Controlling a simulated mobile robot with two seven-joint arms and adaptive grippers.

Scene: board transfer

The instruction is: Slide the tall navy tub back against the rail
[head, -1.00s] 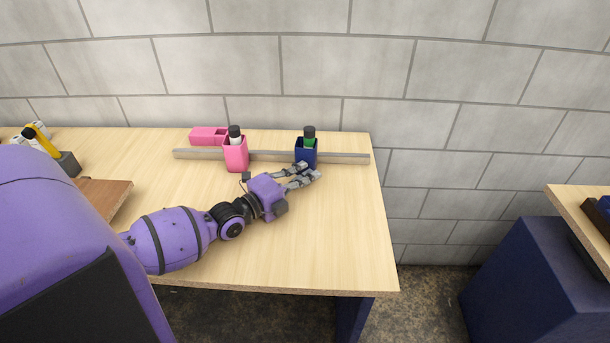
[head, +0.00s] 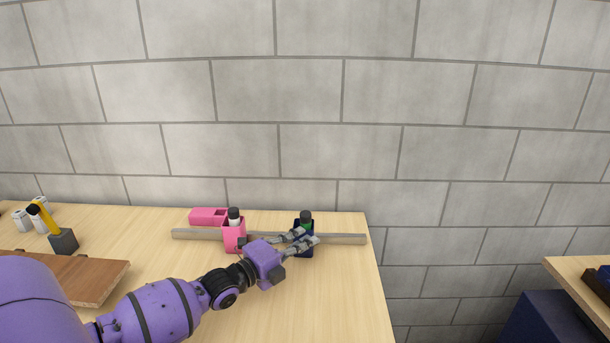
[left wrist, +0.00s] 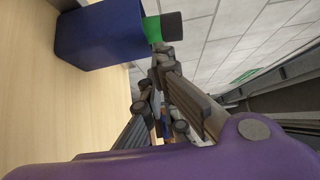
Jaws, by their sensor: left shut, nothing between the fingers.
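The tall navy tub (head: 303,254) stands upright in front of the wooden rail (head: 345,239); any gap between them is hidden. It holds a green bottle with a black cap (head: 305,215). My left gripper (head: 312,238) is shut and empty, its fingers overlapping the tub's front in the head view. In the left wrist view the tub (left wrist: 95,35) and bottle (left wrist: 153,29) lie beyond the closed fingertips (left wrist: 160,70). Whether the fingers touch the tub I cannot tell. My right gripper is out of view.
A pink tub (head: 234,238) with a black-capped bottle stands left of the navy one, close to the gripper. A pink block (head: 207,215) lies behind the rail. A brown board (head: 85,277) and a grey block with a yellow-handled tool (head: 63,240) are at left. The front right tabletop is clear.

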